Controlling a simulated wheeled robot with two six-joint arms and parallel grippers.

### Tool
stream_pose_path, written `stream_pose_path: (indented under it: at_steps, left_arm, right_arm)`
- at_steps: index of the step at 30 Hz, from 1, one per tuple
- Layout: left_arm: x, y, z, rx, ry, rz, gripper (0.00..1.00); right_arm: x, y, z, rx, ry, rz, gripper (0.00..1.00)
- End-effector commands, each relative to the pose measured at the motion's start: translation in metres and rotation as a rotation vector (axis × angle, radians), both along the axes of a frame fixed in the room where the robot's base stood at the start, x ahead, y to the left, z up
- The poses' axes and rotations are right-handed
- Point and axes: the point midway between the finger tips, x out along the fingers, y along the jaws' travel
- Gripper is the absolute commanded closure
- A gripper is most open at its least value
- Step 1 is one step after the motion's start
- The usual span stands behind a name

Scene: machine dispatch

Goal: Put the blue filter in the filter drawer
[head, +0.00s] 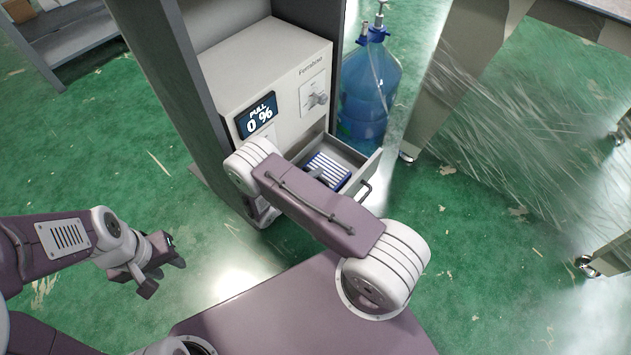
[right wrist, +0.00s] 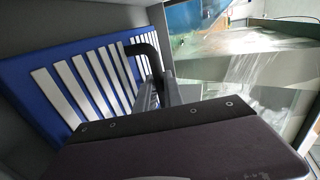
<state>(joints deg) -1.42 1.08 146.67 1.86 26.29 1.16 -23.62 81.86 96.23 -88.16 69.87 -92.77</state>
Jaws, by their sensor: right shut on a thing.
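The blue filter (head: 334,166), a blue frame with white slats, is inside the open filter drawer (head: 367,169) of the pale machine in the head view. My right forearm hides part of it, so I cannot tell if it rests on the drawer floor. In the right wrist view the filter (right wrist: 72,82) fills the left side, tilted in the picture. My right gripper (right wrist: 162,92) is shut on the filter at its dark handle (right wrist: 148,52). My left gripper (head: 166,277) is open and empty, above the floor at the left.
A blue water bottle (head: 367,90) stands right behind the drawer. A table with clear sheeting (head: 535,110) stands at the right. Green floor is free around the left gripper.

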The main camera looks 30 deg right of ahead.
Motion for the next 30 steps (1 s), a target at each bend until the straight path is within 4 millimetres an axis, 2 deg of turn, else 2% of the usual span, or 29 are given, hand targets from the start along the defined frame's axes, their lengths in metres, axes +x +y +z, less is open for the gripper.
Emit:
stream_pose_path:
  at_steps: [1, 11, 12, 14, 23, 26, 30]
  left_arm:
    - [0.000, 0.000, -0.014, 0.000, 0.000, 0.000, 0.64]
    - [0.000, 0.000, -0.012, 0.000, 0.000, 0.000, 0.64]
    - [0.000, 0.000, -0.011, 0.000, 0.000, 0.000, 0.64]
    - [0.000, 0.000, -0.011, 0.000, 0.000, 0.000, 0.64]
    - [0.000, 0.000, -0.007, 0.000, 0.000, 0.000, 0.64]
    - [0.000, 0.000, 0.004, 0.000, 0.000, 0.000, 0.64]
    - [0.000, 0.000, 0.026, 0.000, 0.000, 0.000, 0.64]
  right_arm:
    - [0.000, 0.000, -0.016, -0.001, -0.001, 0.000, 1.00]
    - [0.000, 0.000, -0.016, -0.001, -0.001, 0.000, 1.00]
    - [0.000, 0.000, -0.015, 0.000, -0.001, 0.000, 0.80]
    - [0.000, 0.000, -0.015, 0.000, -0.001, 0.000, 0.66]
    - [0.000, 0.000, -0.011, 0.002, 0.001, 0.000, 0.66]
    - [-0.005, 0.014, -0.003, 0.002, 0.001, 0.005, 0.66]
    - [-0.018, 0.046, 0.013, 0.001, 0.000, 0.007, 0.66]
